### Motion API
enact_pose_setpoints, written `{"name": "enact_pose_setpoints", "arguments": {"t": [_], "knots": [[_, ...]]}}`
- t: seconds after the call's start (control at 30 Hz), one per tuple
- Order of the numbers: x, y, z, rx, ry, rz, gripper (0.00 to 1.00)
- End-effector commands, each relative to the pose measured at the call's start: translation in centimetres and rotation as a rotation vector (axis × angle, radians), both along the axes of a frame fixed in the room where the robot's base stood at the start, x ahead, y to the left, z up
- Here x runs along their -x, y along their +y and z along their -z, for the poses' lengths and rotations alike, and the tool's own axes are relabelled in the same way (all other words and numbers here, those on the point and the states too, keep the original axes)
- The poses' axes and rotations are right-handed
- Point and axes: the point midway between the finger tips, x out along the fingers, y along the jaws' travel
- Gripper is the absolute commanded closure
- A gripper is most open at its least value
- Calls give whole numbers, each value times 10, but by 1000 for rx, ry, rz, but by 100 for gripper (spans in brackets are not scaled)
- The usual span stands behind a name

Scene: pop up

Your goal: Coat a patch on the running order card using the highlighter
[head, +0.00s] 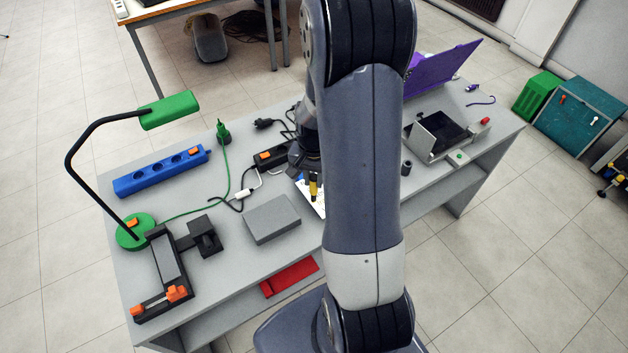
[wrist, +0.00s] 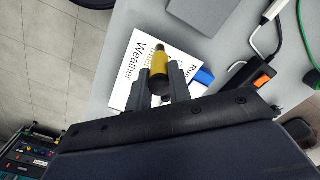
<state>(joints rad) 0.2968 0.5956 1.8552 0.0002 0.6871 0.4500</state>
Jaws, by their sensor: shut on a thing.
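The running order card (wrist: 137,50) is a white sheet with large black print. It lies on the grey table, and the words "Weather" and part of "Run" can be read in the wrist view. A small part of the card (head: 306,196) shows in the head view left of my arm. My gripper (wrist: 160,80) is shut on the highlighter (wrist: 161,66), a yellow cylinder with a dark end, and is over the card. The highlighter (head: 313,186) also shows in the head view. I cannot tell whether its tip touches the card. My gripper and arm hide part of the card.
A grey box (head: 271,219) lies left of the card. A black power strip with an orange switch (head: 272,156) and cables lie behind it. A blue power strip (head: 161,171), a green lamp (head: 170,110) and a grey tray (head: 440,134) stand on the table. A blue piece (wrist: 204,77) is beside the card.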

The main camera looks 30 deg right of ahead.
Motion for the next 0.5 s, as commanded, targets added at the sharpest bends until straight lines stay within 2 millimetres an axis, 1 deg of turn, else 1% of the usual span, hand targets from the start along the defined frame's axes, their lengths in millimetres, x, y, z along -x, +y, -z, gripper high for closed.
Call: {"name": "enact_pose_setpoints", "arguments": {"t": [0.03,0.5], "knots": [[1,0,-7,-1,3,0,100],[-1,-1,-49,-1,4,-6,100]]}}
